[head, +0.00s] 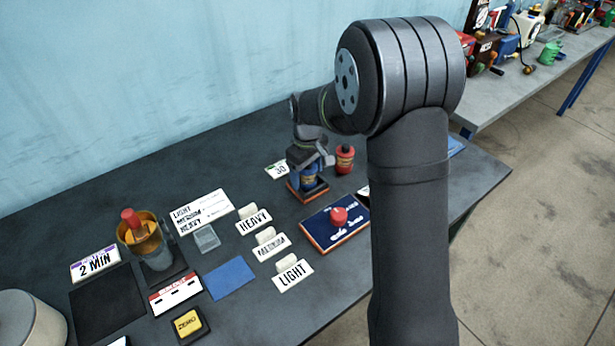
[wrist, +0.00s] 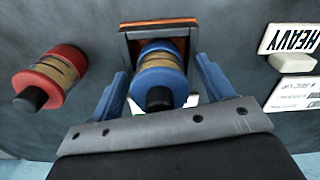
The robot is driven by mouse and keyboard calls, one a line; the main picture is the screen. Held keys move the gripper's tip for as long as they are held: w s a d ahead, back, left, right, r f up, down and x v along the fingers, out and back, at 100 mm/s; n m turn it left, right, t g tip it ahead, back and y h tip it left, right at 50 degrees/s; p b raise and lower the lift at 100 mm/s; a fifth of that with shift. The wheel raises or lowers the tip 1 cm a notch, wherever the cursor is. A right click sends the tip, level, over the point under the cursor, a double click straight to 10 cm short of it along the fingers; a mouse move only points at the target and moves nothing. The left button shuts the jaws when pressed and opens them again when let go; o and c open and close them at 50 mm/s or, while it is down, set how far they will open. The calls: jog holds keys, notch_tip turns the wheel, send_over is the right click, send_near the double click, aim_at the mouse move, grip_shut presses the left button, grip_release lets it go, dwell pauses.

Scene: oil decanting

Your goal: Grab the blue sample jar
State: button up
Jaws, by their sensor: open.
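The blue sample jar (wrist: 160,75) has a tan band and a black knob on top. It stands on an orange-edged dark square base (wrist: 127,42), in the middle of the wrist view. In the head view the blue jar (head: 308,182) shows only partly below my gripper, on the same base (head: 308,194). My gripper (wrist: 163,88) is open, with one blue finger on each side of the jar. Small gaps seem to show between fingers and jar; contact is unclear in the head view.
A red jar (wrist: 52,77) stands close by, also right of the blue jar in the head view (head: 344,158). HEAVY (head: 254,221), MEDIUM (head: 271,245) and LIGHT (head: 293,273) tags stand in front. A blue board with a red knob (head: 338,215) lies nearby.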

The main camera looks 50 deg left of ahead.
jog(key=c, duration=1.3)
jog(key=shift+o, duration=0.2)
jog(key=shift+r, duration=0.1)
